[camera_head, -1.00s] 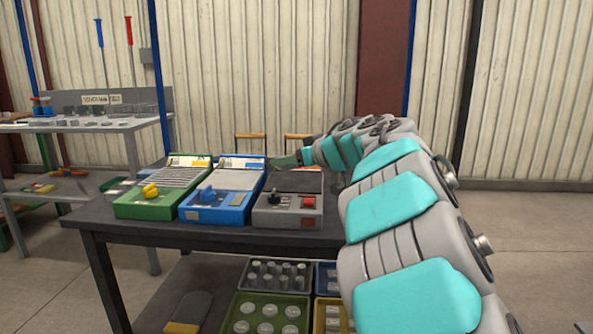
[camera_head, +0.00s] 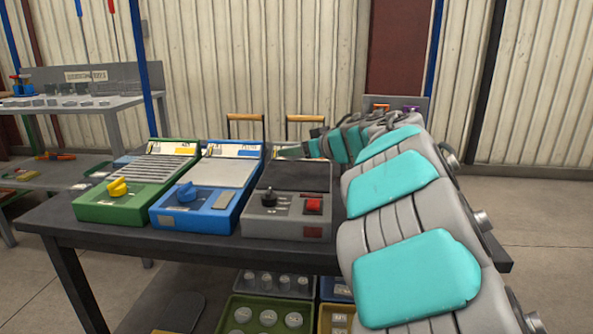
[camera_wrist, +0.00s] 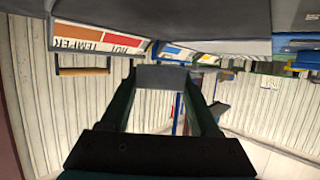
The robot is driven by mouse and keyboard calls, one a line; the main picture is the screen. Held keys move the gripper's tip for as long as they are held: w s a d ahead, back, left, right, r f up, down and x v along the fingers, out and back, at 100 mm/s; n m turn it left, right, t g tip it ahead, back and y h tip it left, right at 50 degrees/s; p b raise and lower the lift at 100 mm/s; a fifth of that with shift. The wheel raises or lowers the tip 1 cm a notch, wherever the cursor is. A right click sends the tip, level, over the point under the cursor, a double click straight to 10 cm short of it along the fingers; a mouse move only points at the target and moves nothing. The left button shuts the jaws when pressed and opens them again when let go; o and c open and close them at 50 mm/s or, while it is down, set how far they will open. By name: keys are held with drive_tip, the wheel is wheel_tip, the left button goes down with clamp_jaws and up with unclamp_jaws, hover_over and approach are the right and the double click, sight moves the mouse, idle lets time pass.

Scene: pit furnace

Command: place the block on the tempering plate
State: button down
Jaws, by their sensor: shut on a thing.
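My gripper (camera_wrist: 161,77) is shut on a small grey block (camera_wrist: 164,76), held between its two dark green fingers. In the head view my gripper (camera_head: 292,152) is near the back edge of the grey unit, and the block cannot be made out there. The grey unit (camera_head: 288,227) has a dark flat plate (camera_head: 291,177), a black knob and a red button. In the wrist view a label reading TEMPER (camera_wrist: 93,39) shows upside down beside a dark surface, which appears to be this plate. The block is apart from the plate.
A blue unit (camera_head: 205,200) with a pale plate and a green unit (camera_head: 135,190) with a ribbed plate stand to the left on the dark table (camera_head: 60,222). Trays of metal parts (camera_head: 262,318) sit on the shelf below. Two wooden-handled frames (camera_head: 305,118) stand behind.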

sight(297, 174)
wheel_tip(297, 174, down, 4)
drive_tip(key=shift+f+b, duration=0.1)
drive_tip(key=shift+b, duration=0.7)
drive_tip(key=shift+c, duration=0.6)
unclamp_jaws()
drive_tip(key=p+v, duration=0.1)
drive_tip(key=v, duration=1.1)
drive_tip(key=shift+p, duration=0.35)
